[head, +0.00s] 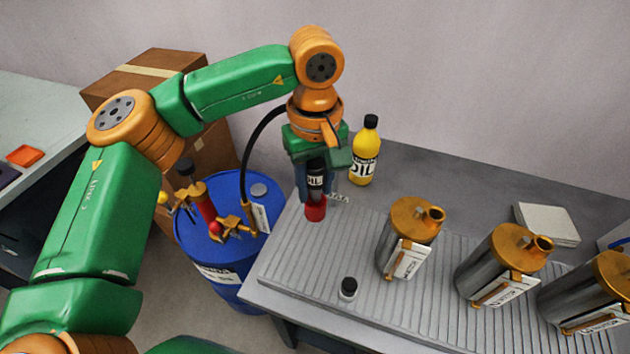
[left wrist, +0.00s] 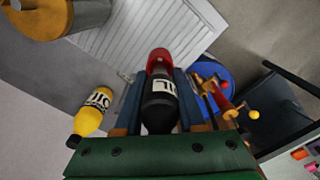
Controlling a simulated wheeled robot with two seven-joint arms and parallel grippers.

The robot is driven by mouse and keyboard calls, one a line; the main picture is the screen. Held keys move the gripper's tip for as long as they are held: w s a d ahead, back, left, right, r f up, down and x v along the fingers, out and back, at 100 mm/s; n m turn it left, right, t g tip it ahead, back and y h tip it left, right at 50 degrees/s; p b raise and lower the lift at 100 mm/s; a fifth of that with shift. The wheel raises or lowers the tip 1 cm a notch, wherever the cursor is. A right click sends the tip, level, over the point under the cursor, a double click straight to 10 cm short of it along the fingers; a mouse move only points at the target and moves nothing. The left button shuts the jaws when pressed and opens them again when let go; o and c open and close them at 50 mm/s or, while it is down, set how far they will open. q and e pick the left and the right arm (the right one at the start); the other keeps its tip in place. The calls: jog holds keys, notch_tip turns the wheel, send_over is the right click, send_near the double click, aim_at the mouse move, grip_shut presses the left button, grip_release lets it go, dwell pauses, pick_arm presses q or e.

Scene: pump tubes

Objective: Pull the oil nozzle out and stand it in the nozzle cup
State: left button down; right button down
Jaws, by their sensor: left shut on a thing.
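My left gripper (head: 316,192) points down at the back left corner of the ribbed bench and is shut on the black oil nozzle (head: 315,179). The nozzle is upright, with a white OIL label, and also shows between the blue fingers in the left wrist view (left wrist: 158,108). Directly below it is a red cup (head: 316,213), which shows as a red ring around the nozzle's lower end in the left wrist view (left wrist: 160,60). I cannot tell how deep the tip is in it. A black hose (head: 248,150) arcs from the gripper area down to the drum pump. My right gripper is not seen.
A blue drum (head: 228,275) with a red and brass pump (head: 207,207) stands left of the bench. A yellow oil bottle (head: 366,155) stands behind. Several steel canisters with brass lids (head: 408,235) line the right. A small black-capped jar (head: 348,288) stands in front.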

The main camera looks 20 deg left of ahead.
aim_at(315, 162)
pick_arm(q)
jog(key=shift+f+b, duration=0.3)
jog(key=shift+f, duration=0.2)
jog(key=shift+c, duration=2.2)
grip_release()
jog(key=shift+r, duration=0.1)
notch_tip(315, 162, up, 7)
